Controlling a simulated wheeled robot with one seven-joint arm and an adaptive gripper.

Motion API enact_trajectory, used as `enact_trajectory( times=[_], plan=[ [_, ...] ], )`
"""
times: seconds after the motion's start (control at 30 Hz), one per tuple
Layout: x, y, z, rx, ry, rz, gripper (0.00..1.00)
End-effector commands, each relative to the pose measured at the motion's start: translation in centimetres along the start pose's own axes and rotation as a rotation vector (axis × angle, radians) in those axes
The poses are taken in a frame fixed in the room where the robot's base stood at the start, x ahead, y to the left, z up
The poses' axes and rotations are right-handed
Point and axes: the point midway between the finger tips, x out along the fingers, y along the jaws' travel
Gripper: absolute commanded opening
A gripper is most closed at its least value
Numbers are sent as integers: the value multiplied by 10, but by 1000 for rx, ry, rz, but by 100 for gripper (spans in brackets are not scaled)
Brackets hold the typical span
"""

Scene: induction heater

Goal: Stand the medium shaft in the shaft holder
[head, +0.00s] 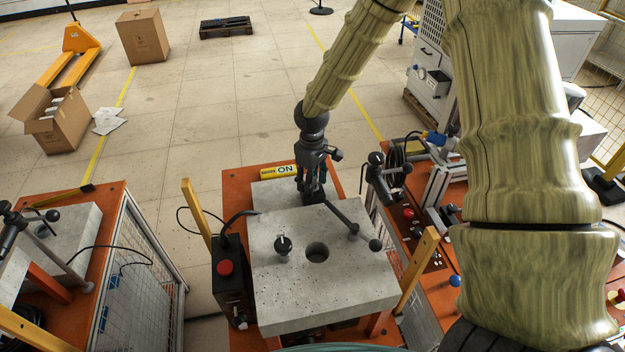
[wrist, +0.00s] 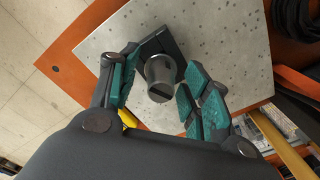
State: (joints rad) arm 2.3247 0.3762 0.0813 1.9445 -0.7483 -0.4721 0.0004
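A grey metal shaft (wrist: 160,78) shows end-on between my fingers in the wrist view, beside a dark flat part (wrist: 168,42). I cannot tell its size for certain. My gripper (wrist: 156,90) is open around it, with a gap visible on the left side. In the head view my gripper (head: 312,190) points down at the back of the grey speckled block, and its fingers hide the shaft. The shaft holder cannot be told for certain; the block (head: 345,285) has a round open hole (head: 317,252) in its top.
A short dark knob-like part (head: 283,245) stands left of the hole. A dark bar with ball ends (head: 355,226) lies right of it. A box with a red button (head: 226,268) is on the left. Yellow posts (head: 417,268) flank the block. Orange benches with equipment stand on both sides.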

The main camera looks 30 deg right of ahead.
Motion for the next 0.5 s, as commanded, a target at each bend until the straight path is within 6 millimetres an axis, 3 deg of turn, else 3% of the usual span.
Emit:
enact_trajectory(
  times=[0.33,0.5],
  plan=[
    [0,0,0,0,-1,0,57],
    [-10,0,0,0,1,0,57]
  ],
)
